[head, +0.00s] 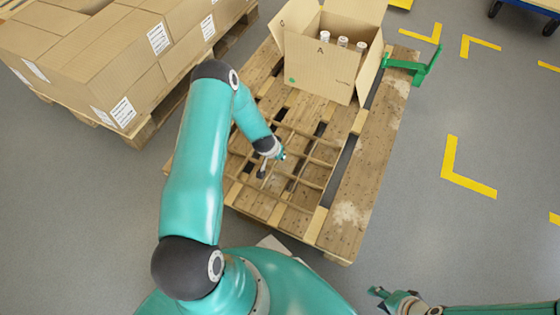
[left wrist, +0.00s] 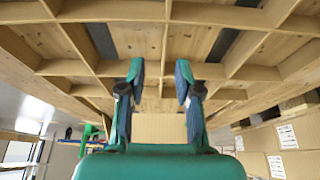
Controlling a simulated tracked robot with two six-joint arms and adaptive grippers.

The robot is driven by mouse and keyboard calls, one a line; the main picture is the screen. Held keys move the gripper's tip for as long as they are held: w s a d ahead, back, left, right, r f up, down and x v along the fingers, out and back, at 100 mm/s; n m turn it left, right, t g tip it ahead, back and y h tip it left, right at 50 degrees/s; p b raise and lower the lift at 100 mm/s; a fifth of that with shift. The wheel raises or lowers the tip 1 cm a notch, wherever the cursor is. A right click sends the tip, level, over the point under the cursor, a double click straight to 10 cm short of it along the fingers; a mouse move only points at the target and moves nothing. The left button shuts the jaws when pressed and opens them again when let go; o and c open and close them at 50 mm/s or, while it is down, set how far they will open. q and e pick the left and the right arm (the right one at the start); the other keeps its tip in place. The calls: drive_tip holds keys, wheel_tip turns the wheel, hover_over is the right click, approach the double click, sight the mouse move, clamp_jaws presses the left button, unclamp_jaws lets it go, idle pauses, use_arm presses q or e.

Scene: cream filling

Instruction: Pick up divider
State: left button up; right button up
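The divider (head: 318,160) is a tan cardboard grid lying flat on the wooden pallet (head: 365,190). My left gripper (head: 271,164) is over the left-middle part of the divider in the head view. In the left wrist view the two fingers of my left gripper (left wrist: 159,78) are apart, with a thin divider wall (left wrist: 165,45) showing in line with the gap between them. I cannot tell whether they touch it. My right gripper (head: 376,292) is low at the bottom right, away from the pallet; its finger opening is too small to make out.
An open cardboard box (head: 318,68) with several bottles (head: 342,42) stands at the pallet's far end. A green tool (head: 418,66) lies at the far right edge. Stacked closed cartons (head: 100,60) stand on another pallet at left.

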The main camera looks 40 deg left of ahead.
use_arm(q)
drive_tip(key=shift+a+b+x, duration=0.15)
drive_tip(key=shift+b+x, duration=0.55)
drive_tip(key=shift+x, duration=0.7)
drive_tip(key=shift+a+b+x, duration=0.1)
drive_tip(key=shift+b+x, duration=0.55)
drive_tip(key=shift+x, duration=0.75)
clamp_jaws()
